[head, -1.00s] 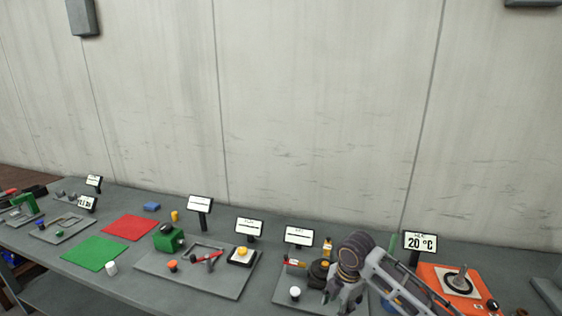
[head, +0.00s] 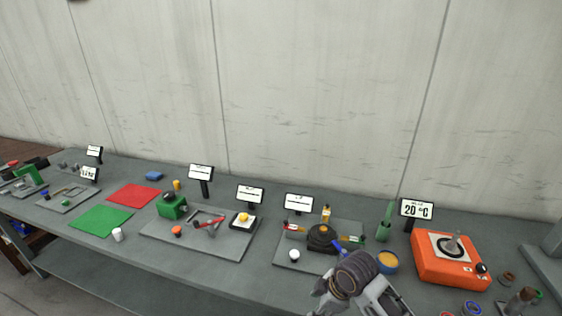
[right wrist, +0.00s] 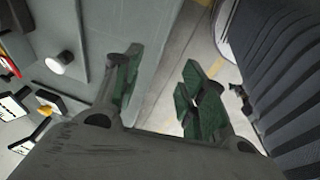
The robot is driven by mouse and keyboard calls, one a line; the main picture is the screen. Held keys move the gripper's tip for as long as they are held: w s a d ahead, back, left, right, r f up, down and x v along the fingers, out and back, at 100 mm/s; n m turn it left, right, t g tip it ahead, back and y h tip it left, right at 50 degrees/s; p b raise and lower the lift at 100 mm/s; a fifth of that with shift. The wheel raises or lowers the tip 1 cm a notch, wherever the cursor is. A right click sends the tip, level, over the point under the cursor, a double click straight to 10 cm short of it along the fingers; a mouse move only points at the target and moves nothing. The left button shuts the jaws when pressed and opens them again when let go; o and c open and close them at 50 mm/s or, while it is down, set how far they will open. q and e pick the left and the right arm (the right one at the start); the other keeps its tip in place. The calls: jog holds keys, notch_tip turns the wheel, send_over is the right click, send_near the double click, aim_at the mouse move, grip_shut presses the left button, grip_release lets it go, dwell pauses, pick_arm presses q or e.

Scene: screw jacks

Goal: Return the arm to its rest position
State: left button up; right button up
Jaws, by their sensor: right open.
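My right arm comes in from the bottom right of the head view, with its gripper (head: 322,297) at the front edge of the bench (head: 200,275). In the right wrist view the right gripper (right wrist: 160,95) has its two green-padded fingers spread apart with nothing between them. The bench edge and the floor show behind the fingers. My left gripper is not in view.
A grey plate with a round black device (head: 322,238) and a white knob (head: 294,254) lies just behind the gripper. An orange hot plate (head: 450,262) stands to the right, an amber-filled dish (head: 387,261) nearer. Green (head: 101,221) and red (head: 134,195) mats lie left.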

jog(key=s+d+f+m+t+h, duration=0.1)
jog(key=s+d+f+m+h, duration=0.15)
jog(key=s+d+m, duration=0.95)
jog(key=s+f+m+g+b, duration=0.1)
jog(key=s+f, duration=0.1)
jog(key=f, duration=1.6)
jog(key=s+f+b, duration=0.1)
jog(key=s+f, duration=0.1)
jog(key=f, duration=1.5)
jog(key=s+d+f+g+b, duration=0.1)
jog(key=s+d+f+b, duration=0.1)
jog(key=s+f, duration=1.9)
jog(key=shift+s+d+f, duration=0.3)
jog(key=shift+s+d, duration=0.05)
jog(key=shift+d, duration=0.3)
